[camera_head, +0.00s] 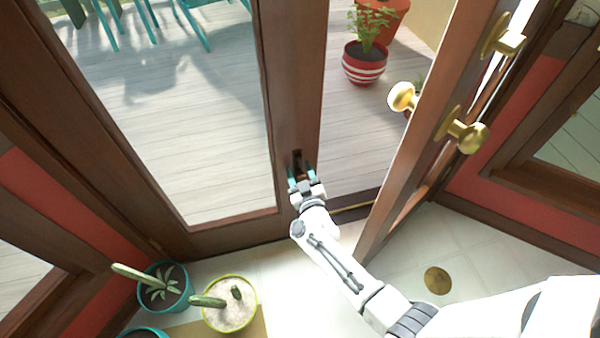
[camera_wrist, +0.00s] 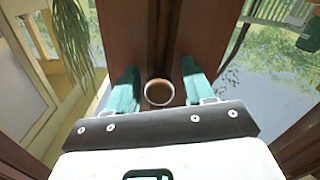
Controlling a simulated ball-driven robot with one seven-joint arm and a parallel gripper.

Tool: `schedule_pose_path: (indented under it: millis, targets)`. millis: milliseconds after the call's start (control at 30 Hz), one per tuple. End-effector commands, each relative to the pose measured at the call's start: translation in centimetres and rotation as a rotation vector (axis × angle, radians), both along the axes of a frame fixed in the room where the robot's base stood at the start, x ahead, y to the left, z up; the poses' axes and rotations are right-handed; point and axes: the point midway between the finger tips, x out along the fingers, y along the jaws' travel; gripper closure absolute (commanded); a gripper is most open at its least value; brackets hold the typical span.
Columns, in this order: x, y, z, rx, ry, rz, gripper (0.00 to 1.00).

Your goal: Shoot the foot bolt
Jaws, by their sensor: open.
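The closed left door leaf (camera_head: 262,90) has a brown wooden stile. Low on its edge is a dark slot (camera_head: 297,157), which looks like the foot bolt's place. My gripper (camera_head: 301,174) is at the stile just below this slot, with its teal fingers apart. In the wrist view, a round brown piece with a pale rim (camera_wrist: 158,93), probably the bolt's knob, sits between the open fingers (camera_wrist: 157,85). A gap shows on both sides of it, so it is not gripped. The lower end of the bolt is hidden by my gripper.
The right door leaf (camera_head: 420,130) stands open, with brass knobs (camera_head: 468,133) beside my arm. Potted cacti (camera_head: 230,303) stand on the floor at lower left. A round brass floor piece (camera_head: 437,280) lies right of my arm. A striped pot (camera_head: 364,65) stands on the deck outside.

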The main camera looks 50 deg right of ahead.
Motion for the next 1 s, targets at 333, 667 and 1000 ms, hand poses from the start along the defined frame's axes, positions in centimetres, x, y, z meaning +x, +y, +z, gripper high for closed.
schedule_pose_path:
  millis: [333, 667, 1000]
  targets:
    - [-0.02, 0.03, 0.01, 0.000, 0.000, 0.000, 0.75]
    - [-0.02, 0.03, 0.01, 0.000, 0.000, 0.000, 1.00]
    - [-0.03, 0.03, -0.28, 0.000, 0.000, 0.000, 1.00]
